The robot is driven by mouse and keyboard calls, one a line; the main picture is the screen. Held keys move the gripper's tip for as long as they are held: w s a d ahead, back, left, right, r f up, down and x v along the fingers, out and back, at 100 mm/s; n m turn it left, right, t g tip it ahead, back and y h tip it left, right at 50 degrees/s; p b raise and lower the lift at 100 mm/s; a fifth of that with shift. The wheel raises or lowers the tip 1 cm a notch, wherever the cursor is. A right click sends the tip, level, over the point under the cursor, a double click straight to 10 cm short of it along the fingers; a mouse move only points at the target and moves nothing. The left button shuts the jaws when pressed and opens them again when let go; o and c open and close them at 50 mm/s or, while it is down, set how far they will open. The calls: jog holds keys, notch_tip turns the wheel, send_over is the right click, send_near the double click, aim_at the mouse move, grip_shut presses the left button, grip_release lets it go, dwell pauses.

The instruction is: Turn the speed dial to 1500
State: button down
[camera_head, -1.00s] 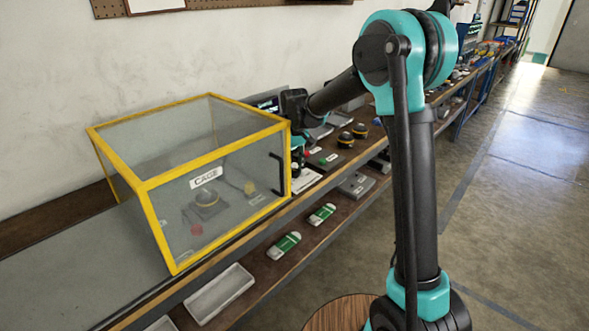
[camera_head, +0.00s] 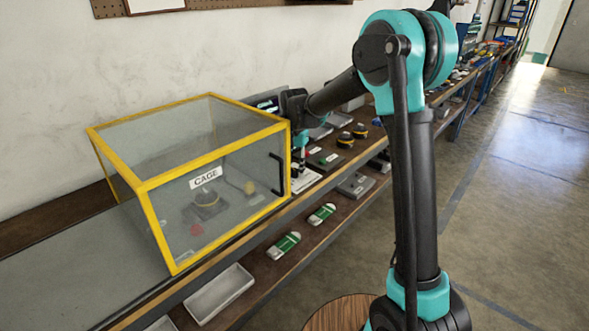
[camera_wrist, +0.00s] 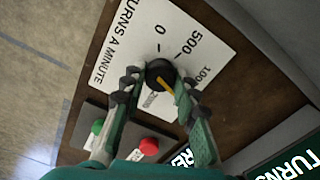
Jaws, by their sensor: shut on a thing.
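The speed dial (camera_wrist: 159,73) is a round black knob with a yellow pointer. It sits on a white card (camera_wrist: 160,40) printed "TURNS A MINUTE", with 0 and 500 readable; marks past 1000 are partly hidden by a finger. My gripper (camera_wrist: 157,84) has its fingers on both sides of the knob, shut on it. The yellow pointer lies toward the right finger, toward the lower right in the wrist view, near the partly covered numbers. In the head view my gripper (camera_head: 299,150) is just right of the cage, and the dial is mostly hidden there.
A yellow-framed clear box marked CAGE (camera_head: 205,178) stands left of my gripper, with a black handle on its front. Green and red buttons (camera_wrist: 97,127) sit on a grey box beside the card. A screen (camera_wrist: 285,160) reading "TURNS" shows at lower right.

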aim_at(295, 170)
jog(key=shift+m, duration=0.7)
jog(key=c, duration=1.2)
grip_release()
jog(key=shift+o, duration=0.2)
notch_tip(295, 170, up, 12)
